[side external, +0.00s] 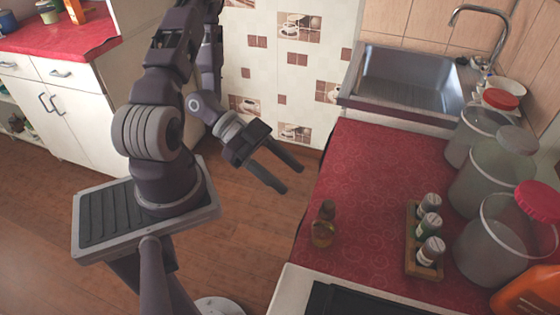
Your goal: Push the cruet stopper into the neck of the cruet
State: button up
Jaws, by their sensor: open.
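A small amber-brown cruet (322,234) stands on the red counter, near its left edge. A brown piece that looks like the cruet stopper (327,208) shows at its top. It is too small to tell whether the stopper sits in the neck, rests on it or stands behind it. My gripper (291,179) is open and empty. It hangs beyond the counter's left edge, up and to the left of the cruet in the picture, and is apart from it.
A wooden rack (411,240) with several small jars stands right of the cruet. Large clear jars (490,240) and an orange container (530,294) line the right side. A dark hob (350,302) lies in front. A sink (410,80) is behind. The red counter's (375,175) middle is clear.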

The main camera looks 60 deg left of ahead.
jog(key=w+a+r+n+g+y, duration=0.1)
jog(key=w+a+r+y, duration=0.1)
jog(key=w+a+y, duration=0.6)
jog(key=s+a+r+n+y, duration=0.25)
jog(key=r+n+y, duration=0.3)
jog(key=r, duration=0.45)
jog(key=s+d+r+n+h, duration=0.2)
jog(key=s+d+r+n, duration=0.3)
jog(key=s+d+r, duration=0.4)
jog(key=s+d, duration=0.4)
jog(key=shift+d+r, duration=0.35)
jog(key=shift+r, duration=0.05)
jog(key=shift+s+h, duration=0.1)
jog(key=shift+h, duration=0.15)
